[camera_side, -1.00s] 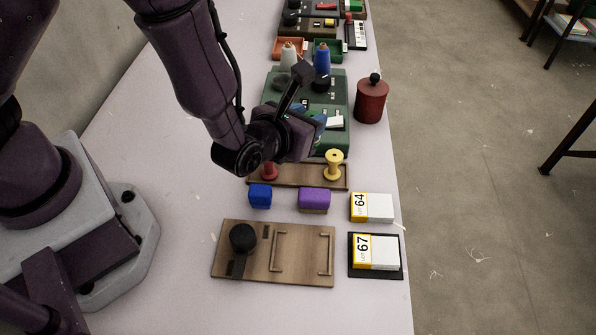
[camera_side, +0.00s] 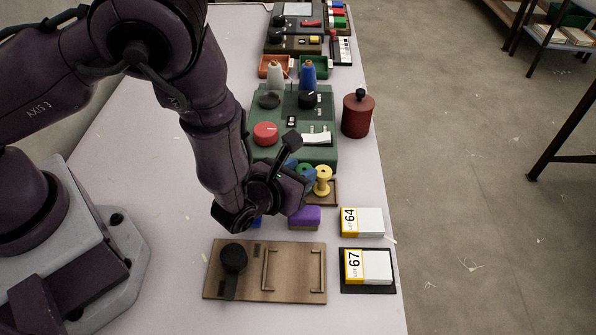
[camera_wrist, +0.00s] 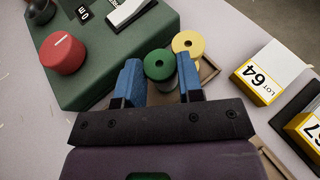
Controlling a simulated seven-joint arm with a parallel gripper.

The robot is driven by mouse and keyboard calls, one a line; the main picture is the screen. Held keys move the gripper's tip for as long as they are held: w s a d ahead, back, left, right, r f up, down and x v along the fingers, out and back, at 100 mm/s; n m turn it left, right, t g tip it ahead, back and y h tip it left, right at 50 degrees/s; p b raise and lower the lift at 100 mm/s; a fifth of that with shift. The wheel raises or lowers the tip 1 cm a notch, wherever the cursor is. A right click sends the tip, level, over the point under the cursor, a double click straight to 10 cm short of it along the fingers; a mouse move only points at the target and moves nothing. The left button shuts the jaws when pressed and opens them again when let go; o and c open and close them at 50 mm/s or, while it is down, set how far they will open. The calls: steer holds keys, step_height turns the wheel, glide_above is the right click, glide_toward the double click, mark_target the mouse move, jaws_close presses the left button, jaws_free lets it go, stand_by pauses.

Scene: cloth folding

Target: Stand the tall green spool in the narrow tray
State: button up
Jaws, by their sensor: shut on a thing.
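The green spool (camera_wrist: 159,64) is upright between the blue fingertips of my gripper (camera_wrist: 161,72) in the wrist view, and the fingers are shut on it. In the side view my gripper (camera_side: 300,173) is over the narrow wooden tray (camera_side: 328,198), and a little of the green spool (camera_side: 307,171) shows beside the fingers. A yellow spool (camera_side: 322,181) stands at the tray's right end, close to the green one. The tray's left part is hidden by my gripper. I cannot tell whether the green spool's base touches the tray.
A green panel (camera_side: 325,154) with a red knob (camera_side: 265,133) lies behind the tray. A purple block (camera_side: 306,217) and a mostly hidden blue block are in front. White boxes (camera_side: 370,221) and a dark red canister (camera_side: 357,115) stand to the right.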

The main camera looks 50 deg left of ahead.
steer(key=shift+f, duration=0.15)
steer(key=shift+f, duration=0.1)
steer(key=o, duration=0.9)
